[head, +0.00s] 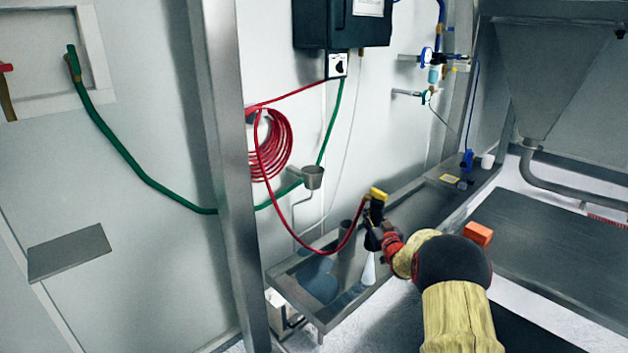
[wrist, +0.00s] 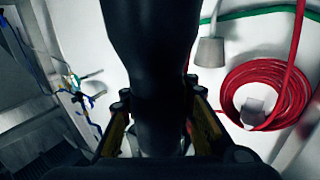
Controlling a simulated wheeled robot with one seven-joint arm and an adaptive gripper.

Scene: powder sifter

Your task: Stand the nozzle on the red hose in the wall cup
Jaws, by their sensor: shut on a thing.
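My gripper (head: 376,228) is shut on the nozzle, a thick black body (wrist: 152,60) filling the middle of the wrist view between my fingers. In the head view, the red hose (head: 348,236) runs up to a small yellow-and-black piece at my gripper. Much of the nozzle is hidden there by my gripper. The wall cup (head: 312,177) is a grey metal cup, open side up, on the wall up and left of my gripper. It also shows in the wrist view (wrist: 211,50), right of the nozzle and apart from it.
The coiled red hose (head: 283,148) hangs left of the cup. A green hose (head: 330,130) passes behind the cup. A metal trough (head: 325,312) lies below, with a pale cone (head: 369,270) near my gripper. A steel post (head: 222,150) stands at the left.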

